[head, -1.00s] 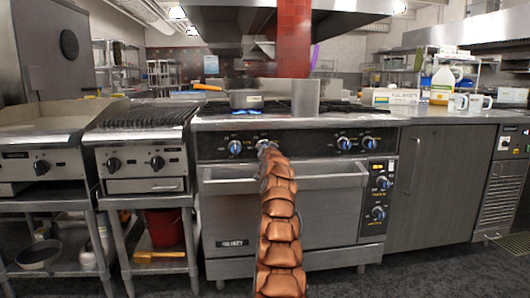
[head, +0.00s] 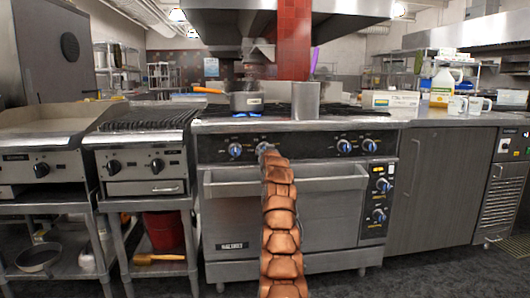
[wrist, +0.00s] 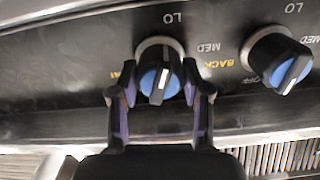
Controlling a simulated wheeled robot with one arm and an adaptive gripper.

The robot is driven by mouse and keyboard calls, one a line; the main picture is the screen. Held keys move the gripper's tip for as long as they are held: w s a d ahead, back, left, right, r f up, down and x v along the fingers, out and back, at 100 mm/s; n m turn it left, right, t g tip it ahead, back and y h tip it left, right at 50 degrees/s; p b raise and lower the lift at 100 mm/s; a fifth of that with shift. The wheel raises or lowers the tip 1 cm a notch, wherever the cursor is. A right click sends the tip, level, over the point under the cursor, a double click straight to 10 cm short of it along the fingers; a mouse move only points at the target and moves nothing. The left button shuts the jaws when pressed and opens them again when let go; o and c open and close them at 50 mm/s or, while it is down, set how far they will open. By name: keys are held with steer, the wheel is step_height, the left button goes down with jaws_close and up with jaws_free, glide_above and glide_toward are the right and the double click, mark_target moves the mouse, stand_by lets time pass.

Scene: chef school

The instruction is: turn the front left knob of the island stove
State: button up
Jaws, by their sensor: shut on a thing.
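The island stove (head: 285,190) stands ahead with a black front panel of blue-faced knobs. My gripper (head: 265,149) reaches the second knob from the left, and my arm hides most of that knob in the head view. In the wrist view, which is upside down, my gripper (wrist: 161,80) is shut on this black and blue knob (wrist: 160,78), one finger on each side. Its white pointer line is close to upright in that picture. The leftmost knob (head: 235,150) is free; the free neighbouring knob (wrist: 278,62) in the wrist view has a slanted pointer.
A pan (head: 246,102) sits over a blue flame, with a tall pot (head: 305,100) beside it. The oven handle (head: 330,184) runs below the panel. A charbroiler (head: 145,150) stands to the left and a cabinet (head: 440,190) to the right.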

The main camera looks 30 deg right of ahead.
steer(key=shift+a, duration=0.1)
steer(key=o, duration=1.2)
steer(key=shift+c, duration=0.2)
steer(key=shift+s+f, duration=0.1)
steer(key=v, duration=0.7)
stand_by(0.4)
